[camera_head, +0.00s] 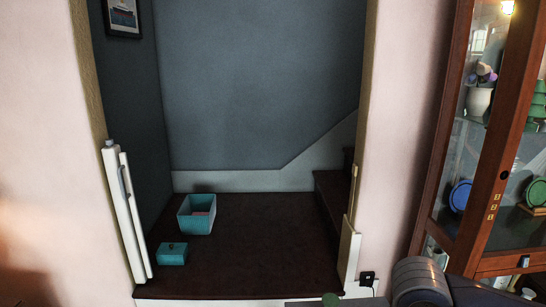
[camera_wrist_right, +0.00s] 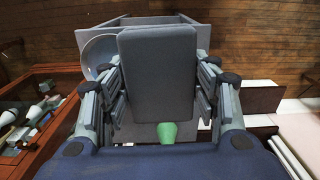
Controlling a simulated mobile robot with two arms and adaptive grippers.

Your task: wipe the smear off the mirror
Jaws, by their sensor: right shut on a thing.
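In the right wrist view my right gripper (camera_wrist_right: 158,62) is shut on a dark grey rectangular pad (camera_wrist_right: 157,95), with a finger against each side. The pad hides much of what lies beyond it. I cannot make out a mirror or a smear in either view. A grey arm part of mine shows at the lower right of the head view, but the right gripper's fingers do not show there. My left gripper is in neither view.
A glass-fronted wooden cabinet (camera_head: 456,125) stands at the right. The alcove floor (camera_head: 265,245) holds an open teal box (camera_head: 184,223) and a small closed teal box (camera_head: 172,257). A white gate (camera_head: 125,215) stands at its left edge. A green cup (camera_wrist_right: 167,132) shows below the pad.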

